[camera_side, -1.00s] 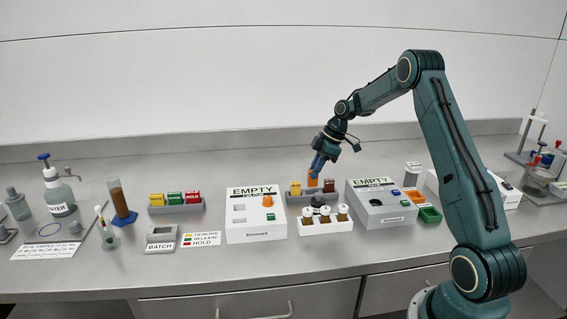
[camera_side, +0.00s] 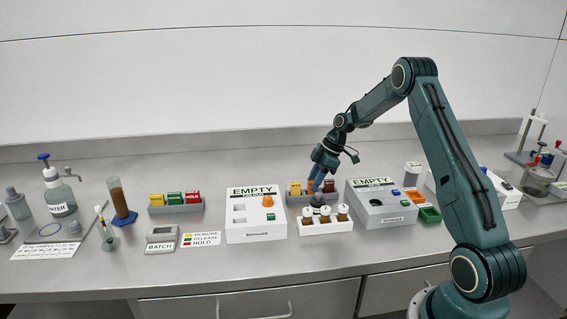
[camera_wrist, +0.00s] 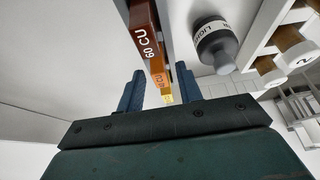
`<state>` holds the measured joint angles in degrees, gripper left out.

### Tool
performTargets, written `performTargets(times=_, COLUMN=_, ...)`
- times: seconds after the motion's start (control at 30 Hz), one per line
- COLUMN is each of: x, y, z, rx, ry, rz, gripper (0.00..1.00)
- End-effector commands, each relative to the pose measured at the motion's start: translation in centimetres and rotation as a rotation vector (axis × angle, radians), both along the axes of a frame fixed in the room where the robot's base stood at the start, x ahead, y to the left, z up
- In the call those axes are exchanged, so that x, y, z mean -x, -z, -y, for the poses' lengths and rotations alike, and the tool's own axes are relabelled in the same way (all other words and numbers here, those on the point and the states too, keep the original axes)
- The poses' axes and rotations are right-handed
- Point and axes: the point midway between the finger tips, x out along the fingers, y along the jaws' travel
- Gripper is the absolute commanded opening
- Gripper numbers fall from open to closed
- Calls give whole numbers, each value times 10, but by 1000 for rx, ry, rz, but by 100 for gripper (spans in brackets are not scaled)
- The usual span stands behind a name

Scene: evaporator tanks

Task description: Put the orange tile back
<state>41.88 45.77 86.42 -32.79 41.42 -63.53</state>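The orange tile (camera_wrist: 159,79) stands upright in the grey rack (camera_side: 305,199), between the dark brown-red "60 CU" tile (camera_wrist: 146,42) and the yellow tile (camera_wrist: 168,98). My gripper (camera_side: 314,187) is low over the rack, its fingers around the orange tile. In the wrist view its two blue fingers (camera_wrist: 160,82) stand on either side of the orange tile, with a small gap showing at each side, so it looks open. In the side view the fingers partly hide the orange tile (camera_side: 310,185); the yellow tile (camera_side: 295,187) stands left of it.
White "EMPTY" units stand left (camera_side: 255,225) and right (camera_side: 380,210). Another rack of tiles (camera_side: 176,208) is further left. The bench behind is clear.

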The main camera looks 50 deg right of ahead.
Motion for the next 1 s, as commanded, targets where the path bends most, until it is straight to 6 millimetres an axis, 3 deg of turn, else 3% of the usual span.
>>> performTargets(times=0.47, x=2, y=-9, z=2, rx=0, ry=1, rz=0, gripper=35)
performTargets(times=1.0, x=24, y=-81, z=25, rx=2, ry=1, rz=2, gripper=35)
